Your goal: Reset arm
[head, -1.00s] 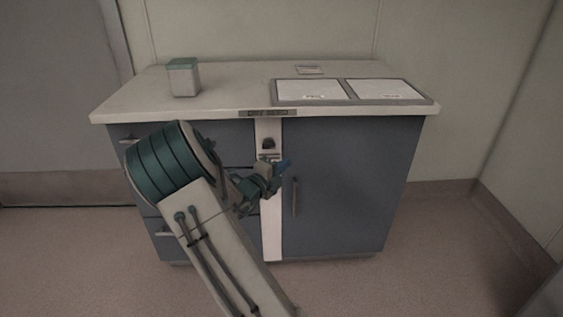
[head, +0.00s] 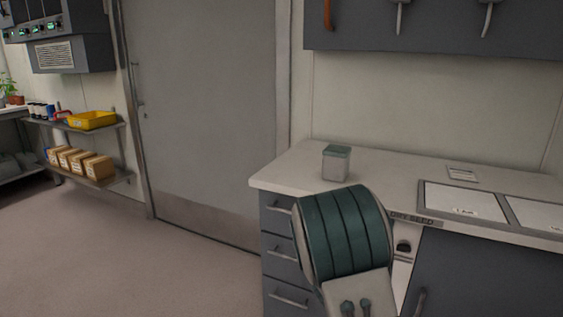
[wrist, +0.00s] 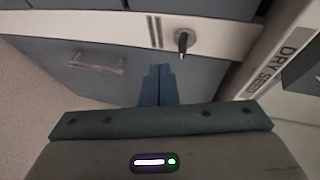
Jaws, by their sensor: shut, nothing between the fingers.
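My gripper (wrist: 159,86) shows in the wrist view with its blue fingers together and nothing between them. It points at the front of the counter cabinet, just short of a round dark-centred fitting (wrist: 184,42) on the pale vertical strip. In the head view my arm's green-banded joint stands in front of the counter (head: 400,172), and my gripper is hidden there. A "DRY SEED" label (wrist: 283,60) shows at the right of the wrist view.
A lidded container (head: 336,163) and two white panels in a frame (head: 463,201) are on the counter. A grey door (head: 205,110) is left of it. A shelf holds a yellow tray (head: 91,120) and several boxes (head: 80,162). Open floor lies at left.

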